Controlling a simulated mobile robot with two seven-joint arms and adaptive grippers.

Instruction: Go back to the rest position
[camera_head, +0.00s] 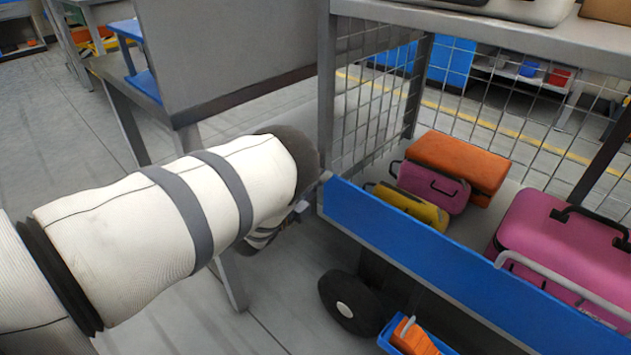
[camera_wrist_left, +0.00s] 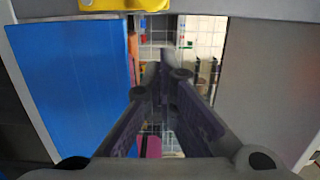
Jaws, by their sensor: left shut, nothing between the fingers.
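My left arm reaches in from the left in the head view. Its gripper (camera_head: 302,206) shows only in part past the arm's end, close to the front left corner of a wheeled cart (camera_head: 430,248). How far it is from the cart's blue front panel I cannot tell. In the left wrist view the gripper's two dark fingers (camera_wrist_left: 166,58) come together at their tips with nothing held. A blue panel (camera_wrist_left: 75,80) stands to their left and a grey panel (camera_wrist_left: 258,85) to their right. My right gripper is in neither view.
The cart holds an orange case (camera_head: 460,163), a smaller pink case (camera_head: 428,184), a yellow case (camera_head: 408,206) and a large pink case (camera_head: 550,235). Wire mesh closes its sides. A grey table (camera_head: 200,105) stands left of it. Floor (camera_head: 60,180) is clear at the left.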

